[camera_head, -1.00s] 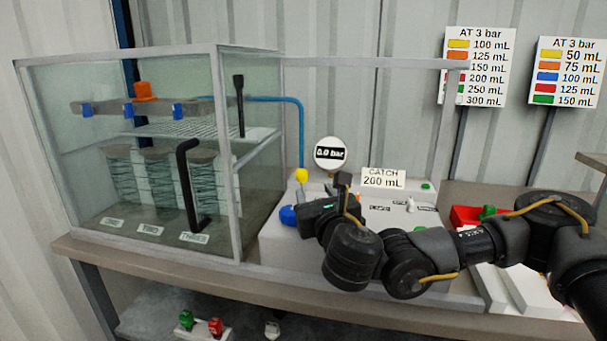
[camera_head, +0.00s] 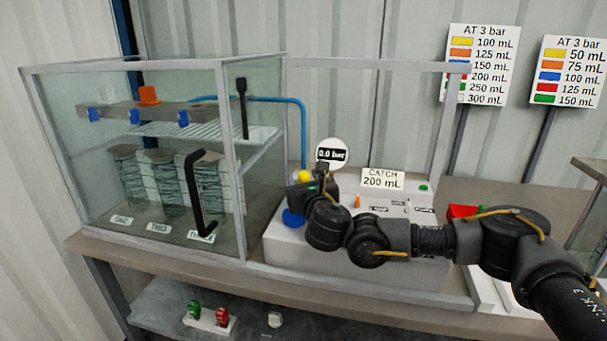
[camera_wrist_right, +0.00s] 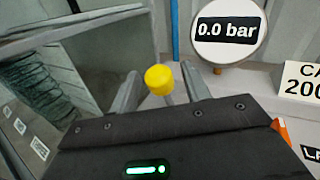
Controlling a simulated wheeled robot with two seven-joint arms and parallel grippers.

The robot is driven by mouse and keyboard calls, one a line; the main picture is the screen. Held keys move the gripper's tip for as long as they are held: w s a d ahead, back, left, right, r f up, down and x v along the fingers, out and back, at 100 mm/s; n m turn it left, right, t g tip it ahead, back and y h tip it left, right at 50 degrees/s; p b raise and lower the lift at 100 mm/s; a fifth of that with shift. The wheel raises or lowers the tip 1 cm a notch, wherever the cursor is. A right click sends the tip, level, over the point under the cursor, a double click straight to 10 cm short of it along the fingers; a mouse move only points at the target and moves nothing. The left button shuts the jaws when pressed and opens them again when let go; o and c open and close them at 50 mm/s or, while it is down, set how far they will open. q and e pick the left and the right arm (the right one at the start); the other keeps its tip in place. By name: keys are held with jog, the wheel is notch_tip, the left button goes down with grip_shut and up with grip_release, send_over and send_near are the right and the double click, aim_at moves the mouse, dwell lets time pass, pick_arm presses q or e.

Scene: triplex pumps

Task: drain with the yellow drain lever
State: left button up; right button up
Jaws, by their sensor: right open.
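The yellow drain lever's round knob (camera_head: 304,176) shows at the left end of the white pump unit, partly behind my right gripper (camera_head: 300,190). In the right wrist view the yellow knob (camera_wrist_right: 159,79) lies between the two grey fingers of my right gripper (camera_wrist_right: 162,88). The fingers are open, one on each side of it; I cannot tell whether either touches it. The lever's lower part is hidden by the gripper body. The round gauge (camera_head: 331,154) above reads 0.0 bar, and it also shows in the right wrist view (camera_wrist_right: 228,28). My left gripper is out of view.
The glass tank (camera_head: 238,190) stands close on the left. A blue knob (camera_head: 292,217) and an orange lever (camera_head: 357,201) are near my right gripper. The "CATCH 200 mL" sign (camera_head: 383,179) stands behind my arm. A blue pipe (camera_head: 303,130) runs down behind the yellow knob.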

jog(key=shift+w, duration=0.25)
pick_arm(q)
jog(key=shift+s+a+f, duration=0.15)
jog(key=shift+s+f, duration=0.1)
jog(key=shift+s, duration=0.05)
